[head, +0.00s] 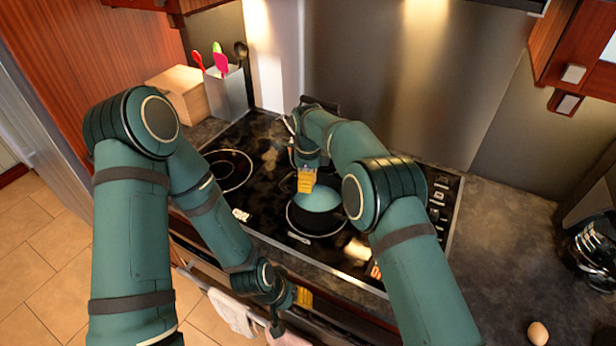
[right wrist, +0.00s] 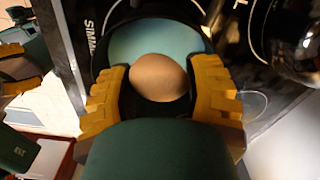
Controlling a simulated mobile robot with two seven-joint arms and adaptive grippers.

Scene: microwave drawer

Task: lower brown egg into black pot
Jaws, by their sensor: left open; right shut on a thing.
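A brown egg (right wrist: 158,78) sits between the yellow fingers of my right gripper (right wrist: 160,90), which is shut on it. In the right wrist view the teal surface inside the black pot (right wrist: 206,40) lies behind the egg. In the head view the black pot (head: 318,232) stands on the cooktop, and my right gripper (head: 307,181) is over its back left part; the egg is hidden there. I cannot tell how high the egg is above the teal surface. My left gripper (head: 303,297) is open, low by the cooktop's front edge, apart from the pot.
Another brown egg (head: 538,333) lies on the right counter. A glass carafe (head: 597,245) stands at the far right. A utensil holder (head: 226,92) and wooden box (head: 180,92) stand at the back left. A white towel (head: 232,312) hangs in front. The counter's middle right is clear.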

